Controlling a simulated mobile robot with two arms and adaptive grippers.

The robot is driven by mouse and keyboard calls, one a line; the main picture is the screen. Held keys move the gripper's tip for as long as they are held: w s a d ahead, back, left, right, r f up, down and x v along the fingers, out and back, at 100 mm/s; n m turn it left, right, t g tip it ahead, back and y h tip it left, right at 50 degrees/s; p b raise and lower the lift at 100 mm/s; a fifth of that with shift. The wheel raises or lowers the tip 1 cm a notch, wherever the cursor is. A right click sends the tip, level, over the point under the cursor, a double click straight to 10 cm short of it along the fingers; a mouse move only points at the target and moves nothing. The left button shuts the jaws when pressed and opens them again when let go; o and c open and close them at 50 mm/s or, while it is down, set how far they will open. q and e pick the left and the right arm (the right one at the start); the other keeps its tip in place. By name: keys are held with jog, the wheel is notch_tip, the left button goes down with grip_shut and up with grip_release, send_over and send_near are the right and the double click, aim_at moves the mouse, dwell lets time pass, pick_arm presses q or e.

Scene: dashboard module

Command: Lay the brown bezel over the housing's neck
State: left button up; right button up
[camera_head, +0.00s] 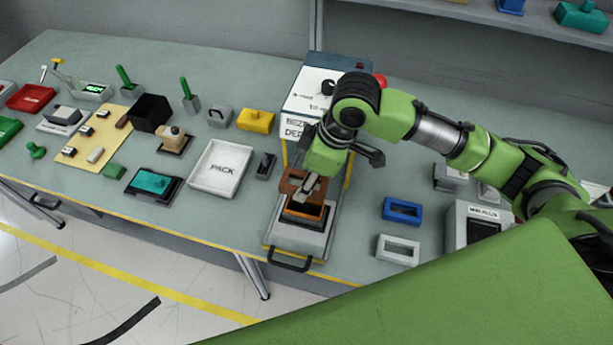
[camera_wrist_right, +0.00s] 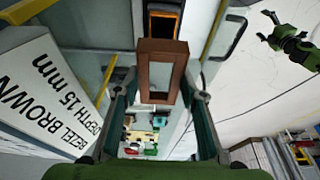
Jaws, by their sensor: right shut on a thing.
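The brown bezel (camera_head: 290,183) is a rectangular open frame. My right gripper (camera_head: 306,188) is shut on it, and the right wrist view shows the bezel (camera_wrist_right: 144,72) between the two fingers (camera_wrist_right: 162,92). The dark housing with an orange-edged neck (camera_head: 302,220) sits on the grey sled under the press. In the head view the bezel is over the housing's far part; in the wrist view the housing (camera_wrist_right: 165,13) shows just beyond the bezel. I cannot tell whether they touch. My left gripper (camera_wrist_right: 268,27) shows at the wrist view's upper right, fingers apart and empty.
The press box (camera_head: 322,85) with a sign reading bezel brown, depth 15 mm (camera_wrist_right: 40,95) stands behind, with yellow posts beside my gripper. A white PACK tray (camera_head: 220,170) lies left. Blue (camera_head: 402,209) and white (camera_head: 398,249) frames lie right. A black handle (camera_head: 290,264) is in front.

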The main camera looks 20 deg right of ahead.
jog(key=shift+f+b, duration=0.6)
jog(key=shift+f, duration=2.3)
jog(key=shift+p, duration=0.6)
jog(key=shift+r, duration=0.1)
jog(key=shift+p, duration=0.55)
